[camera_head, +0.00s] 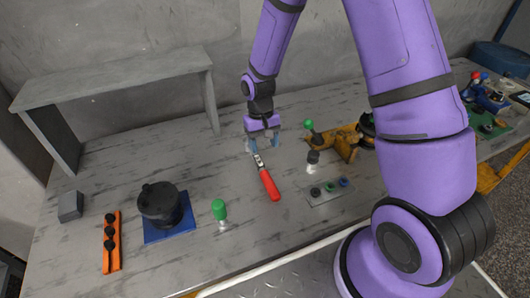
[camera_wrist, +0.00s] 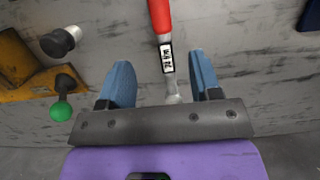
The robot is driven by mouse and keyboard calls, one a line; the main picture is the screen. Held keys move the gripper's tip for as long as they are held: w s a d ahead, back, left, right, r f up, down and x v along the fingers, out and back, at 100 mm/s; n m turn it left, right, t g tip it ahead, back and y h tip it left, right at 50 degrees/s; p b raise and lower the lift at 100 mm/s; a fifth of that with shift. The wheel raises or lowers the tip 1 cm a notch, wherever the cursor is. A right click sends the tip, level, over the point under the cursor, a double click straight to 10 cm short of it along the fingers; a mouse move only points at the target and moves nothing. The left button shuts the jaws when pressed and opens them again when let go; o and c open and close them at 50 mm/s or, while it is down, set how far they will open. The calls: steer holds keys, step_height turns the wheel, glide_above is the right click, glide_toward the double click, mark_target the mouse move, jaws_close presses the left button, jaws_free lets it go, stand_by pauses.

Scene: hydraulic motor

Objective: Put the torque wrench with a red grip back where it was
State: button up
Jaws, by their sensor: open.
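The torque wrench with a red grip (camera_head: 268,182) lies on the grey table in the middle, its red handle toward the front and its metal head toward the back. In the wrist view the red grip (camera_wrist: 160,17) is at the top, with a white label and a metal shaft below it. My gripper (camera_head: 262,143) is over the head end of the wrench. In the wrist view its two blue fingers (camera_wrist: 162,84) stand apart, one on each side of the shaft, and do not visibly touch it. The wrench's head end is partly hidden by the gripper.
A dark motor housing (camera_head: 158,206) on a blue mat, an orange strip (camera_head: 112,241) with black knobs and a green-topped part (camera_head: 220,212) are to the left. A yellow fixture (camera_head: 345,143) and a small grey plate (camera_head: 331,191) are to the right. A grey shelf (camera_head: 115,75) stands behind.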

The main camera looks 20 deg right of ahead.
steer(key=s+d+r+t, duration=0.2)
steer(key=s+r, duration=0.1)
steer(key=r, duration=0.9)
steer(key=s+d+r+t, duration=0.2)
steer(key=s+r, duration=0.2)
steer(key=r, duration=0.8)
steer(key=s+d+r+t, duration=0.1)
steer(key=s+r+t, duration=0.1)
steer(key=s+r, duration=0.3)
steer(key=s+d+r+t, duration=0.1)
steer(key=s+r, duration=0.5)
steer(key=s, duration=0.6)
steer(key=shift+d+r+t, duration=0.15)
steer(key=shift+d+t, duration=0.25)
steer(key=shift+d, duration=0.15)
